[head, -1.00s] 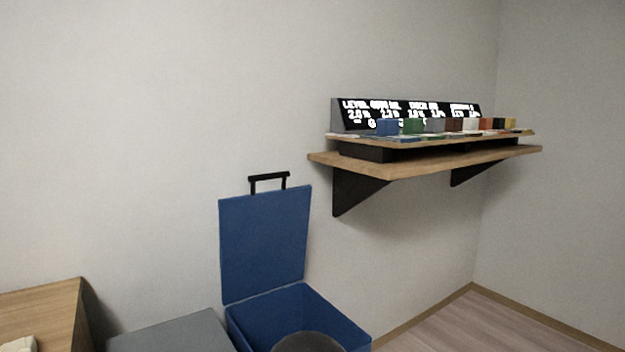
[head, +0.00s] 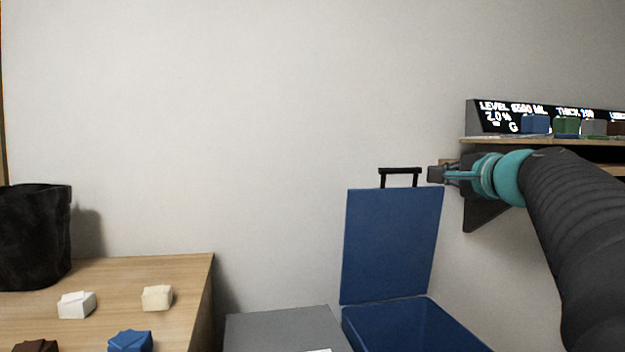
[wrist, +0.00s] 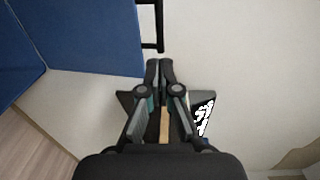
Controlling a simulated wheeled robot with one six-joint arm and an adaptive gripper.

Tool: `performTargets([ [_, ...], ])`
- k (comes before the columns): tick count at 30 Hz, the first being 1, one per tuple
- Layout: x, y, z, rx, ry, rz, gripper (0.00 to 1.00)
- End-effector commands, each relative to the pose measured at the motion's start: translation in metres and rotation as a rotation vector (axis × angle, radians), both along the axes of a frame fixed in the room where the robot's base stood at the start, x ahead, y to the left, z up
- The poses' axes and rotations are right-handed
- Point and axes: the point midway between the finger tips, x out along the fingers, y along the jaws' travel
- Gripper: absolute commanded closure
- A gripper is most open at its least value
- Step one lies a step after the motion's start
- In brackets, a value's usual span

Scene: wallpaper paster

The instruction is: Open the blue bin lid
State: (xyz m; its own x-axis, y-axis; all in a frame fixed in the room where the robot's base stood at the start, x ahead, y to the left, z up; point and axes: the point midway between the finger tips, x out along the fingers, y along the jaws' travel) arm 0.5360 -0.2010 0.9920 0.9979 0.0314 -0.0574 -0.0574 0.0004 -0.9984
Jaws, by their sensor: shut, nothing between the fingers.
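The blue bin (head: 415,328) stands against the wall at the lower right of the head view. Its blue lid (head: 392,245) stands upright at the back, so the bin's top is open. A black handle (head: 400,171) sticks up from the lid's top edge. My gripper (head: 434,174) is shut and empty, just right of the handle and apparently apart from it. In the wrist view, my gripper (wrist: 158,64) has its fingertips together, close to the handle (wrist: 152,25), with the lid (wrist: 88,32) at the upper left.
A grey bin (head: 285,330) stands left of the blue one. A wooden table (head: 190,275) at the left holds a black bucket (head: 35,235) and several small blocks. A wall shelf (head: 480,141) with a display (head: 505,115) is behind my arm.

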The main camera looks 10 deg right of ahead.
Motion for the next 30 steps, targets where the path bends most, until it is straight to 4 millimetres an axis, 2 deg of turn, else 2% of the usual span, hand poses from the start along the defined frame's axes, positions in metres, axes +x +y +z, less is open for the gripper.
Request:
performTargets([
  [18, 0.106, 0.006, -0.007, -0.001, 0.005, 0.005, 1.00],
  [24, 0.127, 0.006, -0.008, -0.002, 0.004, 0.004, 1.00],
  [30, 0.133, 0.006, -0.008, -0.002, 0.003, 0.002, 1.00],
])
